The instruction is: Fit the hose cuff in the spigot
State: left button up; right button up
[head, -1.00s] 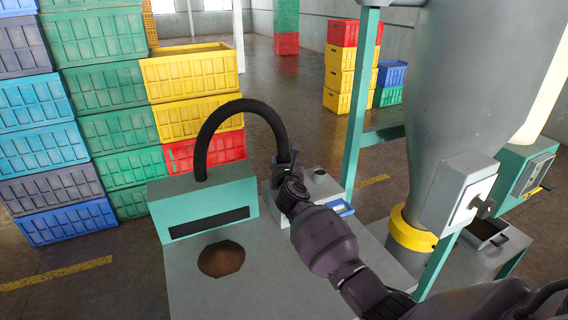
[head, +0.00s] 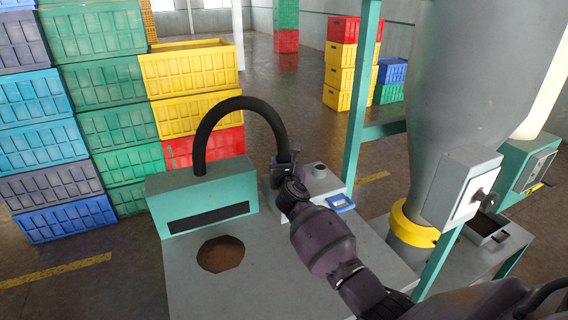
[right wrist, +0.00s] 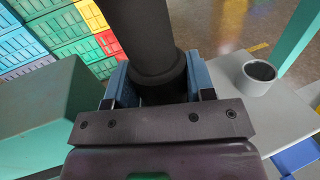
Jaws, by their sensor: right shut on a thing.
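The black hose (head: 237,102) arches from the teal box (head: 203,196) over to my right gripper (head: 287,162). In the right wrist view, its thicker cuff (right wrist: 158,78) sits between the blue fingers of my right gripper (right wrist: 158,88), which is shut on it. The cuff's lower end is hidden behind the gripper body. The spigot, a short grey open tube (head: 319,171), stands upright on the grey block to the right of the gripper. It also shows in the right wrist view (right wrist: 258,76), apart from the cuff, with its mouth empty. My left gripper is out of view.
A blue handle (head: 342,204) is at the block's front edge. A round opening with brown material (head: 221,254) is in the grey top in front. A teal post (head: 357,110) and a large grey hopper (head: 440,90) stand right. Stacked crates (head: 190,75) stand behind left.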

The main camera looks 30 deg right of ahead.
jog(key=shift+f, duration=0.15)
jog(key=o, duration=1.1)
jog(key=shift+c, duration=0.2)
jog(key=p+v, duration=0.1)
jog(key=v, duration=0.9)
jog(key=shift+s+a, duration=0.2)
jog(key=shift+s, duration=0.15)
